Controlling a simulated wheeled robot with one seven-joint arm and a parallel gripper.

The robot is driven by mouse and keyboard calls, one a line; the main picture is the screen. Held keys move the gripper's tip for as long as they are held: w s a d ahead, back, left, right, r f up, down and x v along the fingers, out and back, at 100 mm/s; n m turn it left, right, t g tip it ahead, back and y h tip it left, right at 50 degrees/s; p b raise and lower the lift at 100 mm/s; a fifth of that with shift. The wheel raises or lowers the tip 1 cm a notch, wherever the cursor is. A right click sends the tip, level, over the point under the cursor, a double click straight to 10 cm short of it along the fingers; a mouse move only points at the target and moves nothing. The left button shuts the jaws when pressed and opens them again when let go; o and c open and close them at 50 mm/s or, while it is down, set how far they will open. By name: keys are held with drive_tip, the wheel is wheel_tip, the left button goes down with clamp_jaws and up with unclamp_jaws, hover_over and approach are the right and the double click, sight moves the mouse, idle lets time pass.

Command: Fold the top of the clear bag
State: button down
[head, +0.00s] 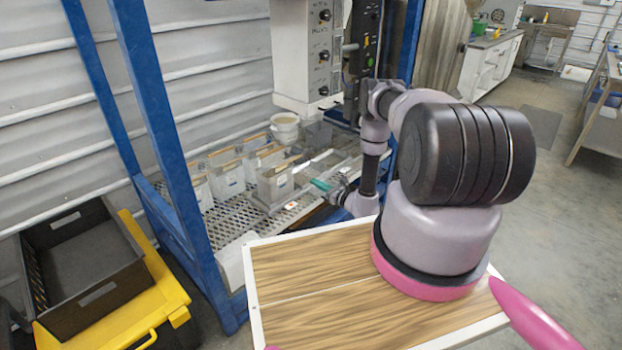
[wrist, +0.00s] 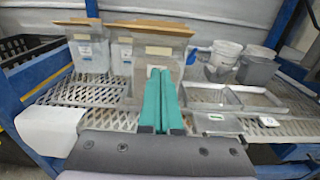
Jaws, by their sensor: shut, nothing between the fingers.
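Several clear bags with pale contents and brown top edges stand on the metal mesh shelf (head: 235,220). The nearest clear bag (head: 273,188) stands upright in front of my gripper (head: 320,184). In the wrist view this bag (wrist: 150,48) has a flat brown strip along its top. My gripper's teal fingers (wrist: 162,72) are together with nothing between them. Their tips overlap the bag's front in the picture; I cannot tell whether they touch it. The fingers hide part of the bag's lower front.
Blue frame posts (head: 165,140) bound the shelf on the left. A metal tray frame (wrist: 235,97) lies right of the fingers. A dark crate (head: 80,262) sits on a yellow box at the left.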

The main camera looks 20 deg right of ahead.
drive_tip(key=w+a+r, duration=0.2)
drive_tip(key=w+a, duration=0.3)
drive_tip(key=w, duration=0.4)
drive_tip(key=shift+w+a+r, duration=0.25)
drive_tip(key=shift+a+r, duration=0.05)
drive_tip(key=shift+r, duration=0.15)
